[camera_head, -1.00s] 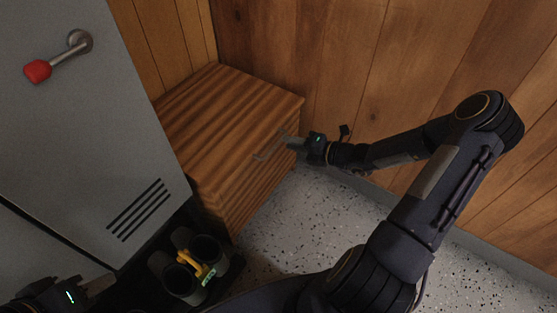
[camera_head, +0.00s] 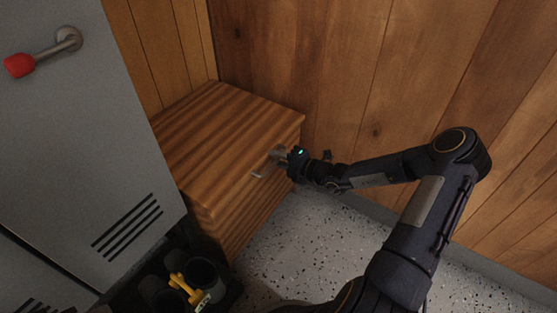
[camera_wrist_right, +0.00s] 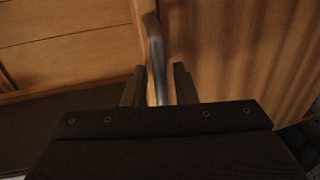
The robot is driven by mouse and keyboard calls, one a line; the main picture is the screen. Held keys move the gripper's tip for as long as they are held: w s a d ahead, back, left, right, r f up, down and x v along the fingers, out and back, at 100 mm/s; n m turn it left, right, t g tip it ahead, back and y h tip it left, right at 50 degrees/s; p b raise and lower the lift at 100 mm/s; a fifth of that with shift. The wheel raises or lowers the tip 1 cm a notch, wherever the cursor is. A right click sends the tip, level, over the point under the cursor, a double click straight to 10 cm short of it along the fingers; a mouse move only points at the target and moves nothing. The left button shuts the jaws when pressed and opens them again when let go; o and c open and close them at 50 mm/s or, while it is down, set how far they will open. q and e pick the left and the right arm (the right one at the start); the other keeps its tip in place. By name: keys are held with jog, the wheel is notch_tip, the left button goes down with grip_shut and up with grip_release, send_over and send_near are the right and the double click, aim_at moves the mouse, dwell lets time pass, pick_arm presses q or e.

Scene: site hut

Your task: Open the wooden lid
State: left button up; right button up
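The wooden chest (camera_head: 215,125) with striped grain stands in the corner against the panelled wall. Its lid (camera_head: 225,112) looks shut. A metal bar handle (camera_head: 258,174) is on the front side and is partly hidden by my right gripper (camera_head: 277,155). In the right wrist view the handle (camera_wrist_right: 155,45) runs between the two dark fingers of my right gripper (camera_wrist_right: 158,86). The fingers are apart, with a visible gap beside the bar, so the gripper is open around its near part. My left gripper is out of view.
A grey locker (camera_head: 80,150) with a red-tipped lever (camera_head: 20,65) stands close at the left. Dark cups with a yellow item (camera_head: 188,288) are at the bottom. Speckled floor (camera_head: 300,245) is clear to the right of the chest.

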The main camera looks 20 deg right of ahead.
jog(key=shift+c, duration=0.5)
grip_shut()
